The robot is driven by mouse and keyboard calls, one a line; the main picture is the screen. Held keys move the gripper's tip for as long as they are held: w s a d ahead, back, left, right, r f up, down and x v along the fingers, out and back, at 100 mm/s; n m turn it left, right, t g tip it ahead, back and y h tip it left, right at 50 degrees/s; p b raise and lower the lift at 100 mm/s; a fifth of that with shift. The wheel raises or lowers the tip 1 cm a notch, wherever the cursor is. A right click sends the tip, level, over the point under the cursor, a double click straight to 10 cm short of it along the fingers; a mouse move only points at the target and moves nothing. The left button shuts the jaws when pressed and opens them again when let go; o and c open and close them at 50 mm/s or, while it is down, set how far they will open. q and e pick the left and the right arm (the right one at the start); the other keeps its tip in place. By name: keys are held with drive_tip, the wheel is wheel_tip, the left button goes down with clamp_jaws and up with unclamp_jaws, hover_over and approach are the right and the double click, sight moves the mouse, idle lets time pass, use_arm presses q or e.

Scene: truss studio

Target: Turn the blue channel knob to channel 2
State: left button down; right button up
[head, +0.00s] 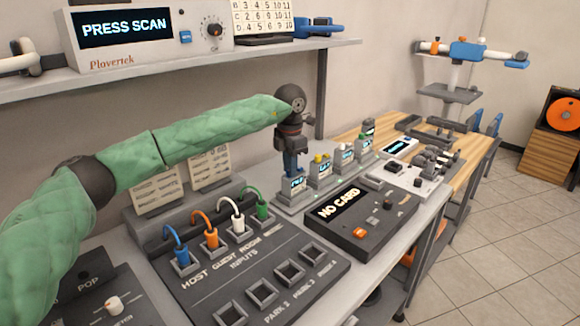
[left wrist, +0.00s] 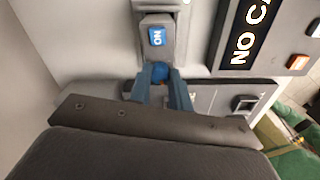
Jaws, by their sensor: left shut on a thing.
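My left gripper (head: 291,172) reaches down from above onto the nearest module of a row of small channel modules. In the left wrist view its two blue fingers close on the blue channel knob (left wrist: 160,72). In the head view the gripper hides that knob. The module's small display (head: 298,184) is lit, but its text is too small to read; it also shows in the left wrist view (left wrist: 156,37), where the characters are turned and unclear. My right gripper is not in view.
Yellow (head: 320,157), white (head: 343,146) and green (head: 362,138) knobs stand on the modules behind. A "NO CARD" recorder (head: 365,222) lies right of the row. The inputs panel (head: 230,275) with colored cables is nearer. A shelf (head: 200,62) holds a "PRESS SCAN" unit (head: 150,35).

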use_arm(q)
drive_tip(key=c, duration=1.3)
unclamp_jaws()
drive_tip(key=shift+r+b, duration=0.3)
drive_tip(key=shift+r, duration=3.55)
